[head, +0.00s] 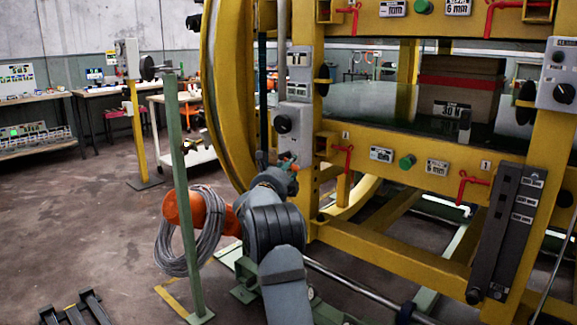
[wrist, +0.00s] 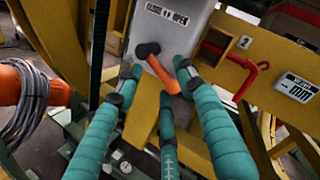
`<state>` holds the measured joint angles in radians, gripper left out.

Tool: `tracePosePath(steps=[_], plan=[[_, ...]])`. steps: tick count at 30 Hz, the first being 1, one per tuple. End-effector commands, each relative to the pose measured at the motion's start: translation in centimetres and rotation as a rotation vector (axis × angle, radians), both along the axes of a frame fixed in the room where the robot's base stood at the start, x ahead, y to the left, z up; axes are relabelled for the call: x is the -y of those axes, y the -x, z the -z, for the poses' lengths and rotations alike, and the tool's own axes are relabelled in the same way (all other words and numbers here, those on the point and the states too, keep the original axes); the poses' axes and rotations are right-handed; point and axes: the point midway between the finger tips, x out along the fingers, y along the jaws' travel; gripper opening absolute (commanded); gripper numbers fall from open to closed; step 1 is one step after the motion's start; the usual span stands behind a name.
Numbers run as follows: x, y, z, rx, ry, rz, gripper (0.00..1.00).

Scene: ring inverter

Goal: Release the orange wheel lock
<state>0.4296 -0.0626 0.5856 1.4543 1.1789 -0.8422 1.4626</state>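The orange wheel lock shows in the wrist view as a short orange lever (wrist: 164,77) on a dark pivot (wrist: 148,50). It slants down to the right from a grey plate marked "CLOSE" and "OPEN" (wrist: 172,18). My gripper (wrist: 160,84) has its teal fingers spread apart, with the lever's lower end between their tips. I cannot tell whether any finger touches it. In the head view, my gripper (head: 286,163) is at the yellow frame, below the grey box with a black knob; the lever is mostly hidden there.
The yellow ring frame (head: 390,172) fills the right side, with red handles (head: 345,155) close by. A green post (head: 183,190) and a grey cable coil (head: 190,235) on an orange cylinder stand left. Open floor (head: 80,220) lies farther left.

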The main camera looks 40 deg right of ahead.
Motion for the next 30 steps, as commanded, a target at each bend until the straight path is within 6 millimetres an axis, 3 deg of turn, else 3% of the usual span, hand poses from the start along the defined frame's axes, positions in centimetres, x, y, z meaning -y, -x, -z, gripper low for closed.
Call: tracePosePath(steps=[12, 30], plan=[[0.75, -0.57, 0.05, -0.001, 0.001, -0.001, 0.38], [0.74, -0.55, 0.03, 0.0, 0.0, -0.001, 0.04]])
